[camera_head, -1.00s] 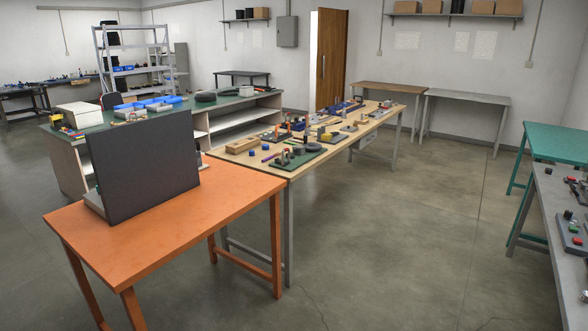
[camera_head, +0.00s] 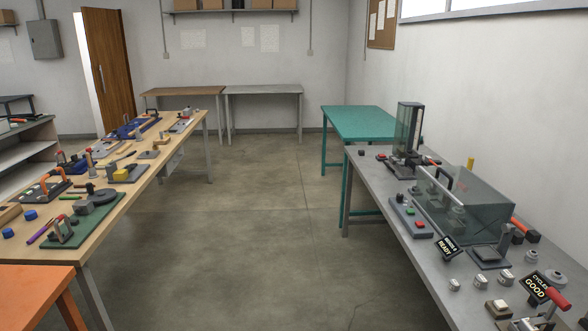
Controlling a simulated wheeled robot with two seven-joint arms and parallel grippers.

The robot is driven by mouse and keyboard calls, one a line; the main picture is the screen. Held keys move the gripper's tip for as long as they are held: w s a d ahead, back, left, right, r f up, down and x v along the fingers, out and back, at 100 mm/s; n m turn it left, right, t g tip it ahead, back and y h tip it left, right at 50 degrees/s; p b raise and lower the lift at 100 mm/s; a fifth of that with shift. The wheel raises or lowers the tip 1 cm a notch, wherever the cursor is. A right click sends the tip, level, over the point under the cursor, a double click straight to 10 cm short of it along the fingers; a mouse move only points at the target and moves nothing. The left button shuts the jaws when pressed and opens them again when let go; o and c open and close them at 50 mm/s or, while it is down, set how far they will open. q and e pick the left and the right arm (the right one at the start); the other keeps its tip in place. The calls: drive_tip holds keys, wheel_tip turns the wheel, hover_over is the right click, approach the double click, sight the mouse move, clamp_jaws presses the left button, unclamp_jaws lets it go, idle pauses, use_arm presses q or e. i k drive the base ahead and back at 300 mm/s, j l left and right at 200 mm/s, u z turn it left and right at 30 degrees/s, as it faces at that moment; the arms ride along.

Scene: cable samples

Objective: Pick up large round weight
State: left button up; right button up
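Several small grey metal weights stand on the grey table (camera_head: 372,187) at the right, near its front half. A wide round one (camera_head: 556,278) sits near the table's right side, beside the "CYCLES GOOD" sign, and looks the largest. A smaller round weight (camera_head: 532,256) stands just behind it. Two more small weights, one at the left (camera_head: 453,284) and one in the middle (camera_head: 506,277), stand closer to the table's left edge. They are too small to make out fully. Neither of my grippers is in view.
A clear-covered box (camera_head: 470,205) and a tall glass-sided device (camera_head: 408,130) stand on the grey table. A red-handled tool (camera_head: 557,299) lies at its lower right. A wooden table (camera_head: 180,130) with several fixtures stands at the left. The floor (camera_head: 260,220) between is open.

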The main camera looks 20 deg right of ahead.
sight(506, 277)
drive_tip(key=i+l, duration=0.15)
drive_tip(key=i, duration=1.25)
drive_tip(key=i+l+u, duration=0.1)
drive_tip(key=i+u, duration=0.2)
drive_tip(key=i, duration=1.7)
drive_tip(key=z, duration=4.25)
